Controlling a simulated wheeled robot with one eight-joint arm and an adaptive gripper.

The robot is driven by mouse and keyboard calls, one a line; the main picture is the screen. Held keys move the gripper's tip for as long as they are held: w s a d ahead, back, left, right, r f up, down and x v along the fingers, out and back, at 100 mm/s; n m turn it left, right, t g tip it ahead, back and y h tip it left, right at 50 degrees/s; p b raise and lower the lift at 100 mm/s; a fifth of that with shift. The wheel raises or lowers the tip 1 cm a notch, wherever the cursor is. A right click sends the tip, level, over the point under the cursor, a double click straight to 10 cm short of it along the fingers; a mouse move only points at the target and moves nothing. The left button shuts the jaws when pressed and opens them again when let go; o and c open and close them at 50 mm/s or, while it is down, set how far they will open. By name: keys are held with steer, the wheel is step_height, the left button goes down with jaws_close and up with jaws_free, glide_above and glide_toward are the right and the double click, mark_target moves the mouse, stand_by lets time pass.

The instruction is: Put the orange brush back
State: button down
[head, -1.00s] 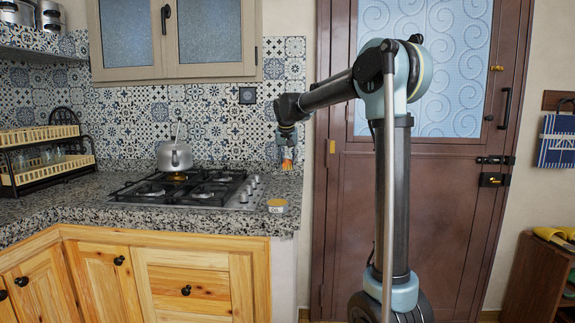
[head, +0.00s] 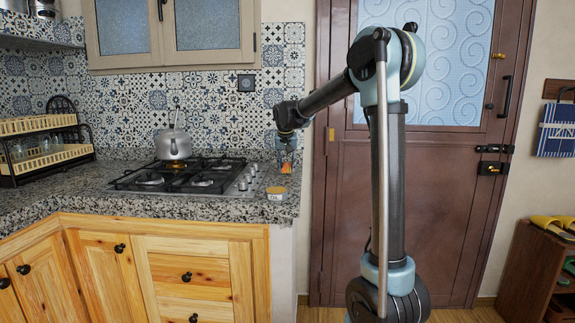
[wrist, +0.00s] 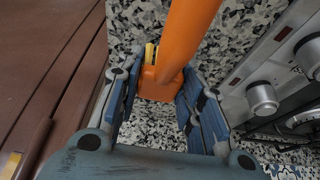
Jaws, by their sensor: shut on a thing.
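The orange brush (wrist: 188,40) is between the fingers of my gripper (wrist: 163,80) in the wrist view. Its thick orange handle runs up out of the top of that view, and a small yellow part shows beside its lower end. In the head view my gripper (head: 286,146) points down over the right end of the counter, shut on the brush. Only a small orange bit of the brush (head: 286,168) shows there, just below the fingers. Whether its low end touches the counter cannot be told.
A small pale round container (head: 277,194) with a tan top stands on the speckled counter (head: 225,207) near its front right corner, close to my gripper. The gas hob (head: 185,180) with a kettle (head: 173,144) is to the left. A brown door (head: 425,190) is to the right.

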steer(key=shift+f, duration=0.6)
stand_by(0.6)
steer(key=c, duration=1)
jaws_free()
steer(key=shift+c, duration=0.2)
